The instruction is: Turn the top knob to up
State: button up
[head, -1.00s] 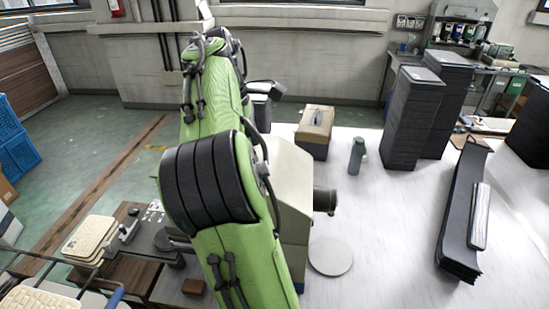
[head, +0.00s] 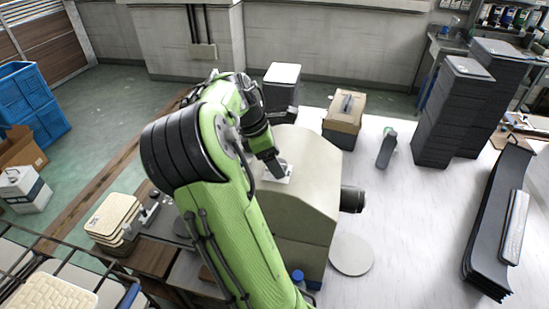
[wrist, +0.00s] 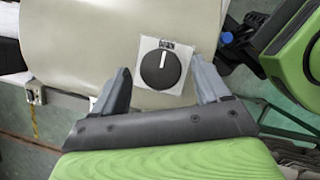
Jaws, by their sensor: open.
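The knob (wrist: 161,69) is a round black dial with a white pointer line, on a white square plate (wrist: 187,54) with small dark lettering along one edge. In the wrist view the line points to the top of the picture, toward the lettering. The plate sits on a beige housing (wrist: 85,40), which also shows in the head view (head: 315,165). My gripper (wrist: 159,70) is open, with one finger on each side of the knob in the picture; I cannot tell whether they touch it. In the head view my gripper (head: 276,172) is at the plate, and the knob is hidden.
A dark cylinder (head: 352,199) sticks out of the housing's right side, above a grey disc (head: 351,254) on the white table. A bottle (head: 387,148), a tan box (head: 344,112) and dark stacks (head: 447,115) stand farther back. A blue part (wrist: 227,38) lies right of the plate.

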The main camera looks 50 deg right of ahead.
jog(key=shift+s+f, duration=0.1)
jog(key=shift+s, duration=0.05)
jog(key=shift+c, duration=1.1)
jog(key=c, duration=0.8)
